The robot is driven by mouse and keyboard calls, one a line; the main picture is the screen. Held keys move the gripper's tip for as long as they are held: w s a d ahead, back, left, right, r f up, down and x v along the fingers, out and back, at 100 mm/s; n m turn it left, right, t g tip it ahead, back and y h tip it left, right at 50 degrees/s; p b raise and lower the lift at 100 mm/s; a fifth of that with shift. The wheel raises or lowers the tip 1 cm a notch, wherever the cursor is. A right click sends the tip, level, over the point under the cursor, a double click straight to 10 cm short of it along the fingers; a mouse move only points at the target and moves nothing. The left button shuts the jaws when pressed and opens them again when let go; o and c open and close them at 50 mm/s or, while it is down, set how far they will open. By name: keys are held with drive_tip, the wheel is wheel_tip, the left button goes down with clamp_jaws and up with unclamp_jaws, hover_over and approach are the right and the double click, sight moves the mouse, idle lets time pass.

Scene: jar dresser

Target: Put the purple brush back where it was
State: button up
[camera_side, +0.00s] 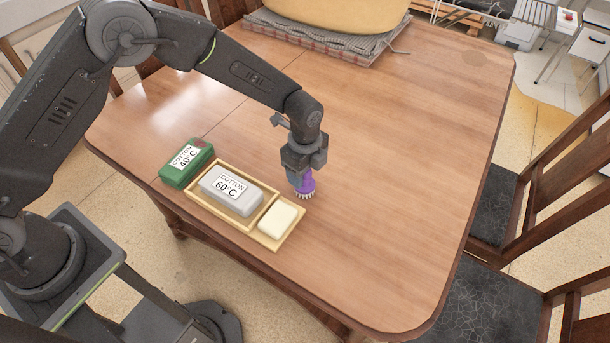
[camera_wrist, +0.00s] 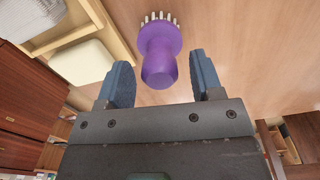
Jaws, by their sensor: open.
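The purple brush (camera_side: 306,186) stands on the wooden table with its pale bristles down, just right of the wooden tray. In the wrist view the brush (camera_wrist: 158,55) shows its bristles at the top and its rounded handle end toward my gripper. My gripper (camera_side: 301,178) is directly over the brush in the side view. In the wrist view my gripper (camera_wrist: 160,82) is open, with one blue finger on each side of the handle end and a gap beside each. The side view hides part of the handle behind the fingers.
The wooden tray (camera_side: 194,196) holds a grey box marked COTTON 60°C (camera_side: 231,191) and, in its lower right part, a cream block (camera_side: 277,220). A green box marked COTTON 40°C (camera_side: 186,163) lies left of it. The table (camera_side: 410,190) is clear to the right.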

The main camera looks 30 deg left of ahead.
wheel_tip(320, 180, up, 9)
drive_tip(key=shift+a+r, duration=0.1)
drive_tip(key=shift+r, duration=0.35)
drive_tip(key=s+a+r+n+t, duration=0.1)
drive_tip(key=s+a+r+n, duration=0.4)
drive_tip(key=r, duration=0.3)
drive_tip(key=s+a+r+n+t, duration=0.2)
drive_tip(key=s+a+r+n, duration=0.25)
drive_tip(key=r, duration=0.45)
drive_tip(key=s+a+r+n+t, duration=0.1)
drive_tip(key=s+a+n, duration=0.3)
drive_tip(key=s, duration=0.4)
drive_tip(key=s+a+r+n+t, duration=0.1)
drive_tip(key=s+a+n, duration=0.2)
drive_tip(key=s+n, duration=0.3)
drive_tip(key=shift+s+a+t, duration=0.3)
drive_tip(key=shift+s+a, duration=0.05)
drive_tip(key=shift+s, duration=0.55)
